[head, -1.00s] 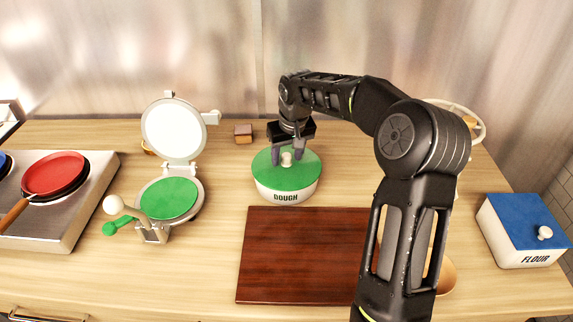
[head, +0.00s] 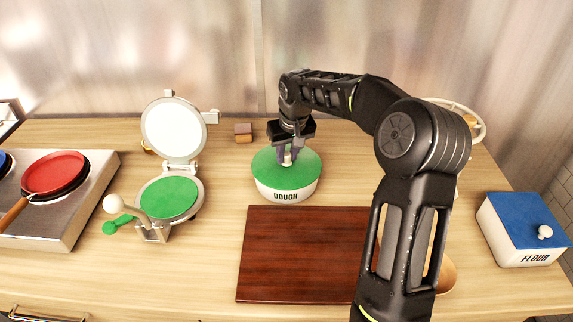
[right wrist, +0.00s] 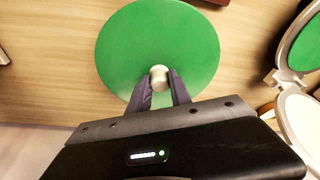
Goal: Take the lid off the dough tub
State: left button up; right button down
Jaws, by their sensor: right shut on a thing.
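The dough tub (head: 286,195) is a round white tub marked DOUGH, standing on the counter behind the dark board. Its green lid (head: 305,172) sits on top of it. A pale round knob (right wrist: 159,76) stands at the middle of the lid; it also shows in the head view (head: 287,159). My right gripper (head: 288,156) reaches down over the lid, with its fingers closed on the knob. The fingers show on either side of the knob in the right wrist view. My left gripper is in neither view.
A dark wooden board (head: 300,255) lies in front of the tub. An open press (head: 168,198) with a green plate stands to the left, beside a stove (head: 90,190) with a red pan (head: 54,173). A flour box (head: 520,230) is at the right. A small brown block (head: 243,133) lies behind.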

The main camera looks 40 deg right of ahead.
aim_at(286, 155)
dwell(0.4)
jog(key=shift+r, duration=0.5)
notch_tip(286, 155, up, 9)
jog(key=b, duration=0.1)
jog(key=shift+a, duration=0.1)
dwell(0.5)
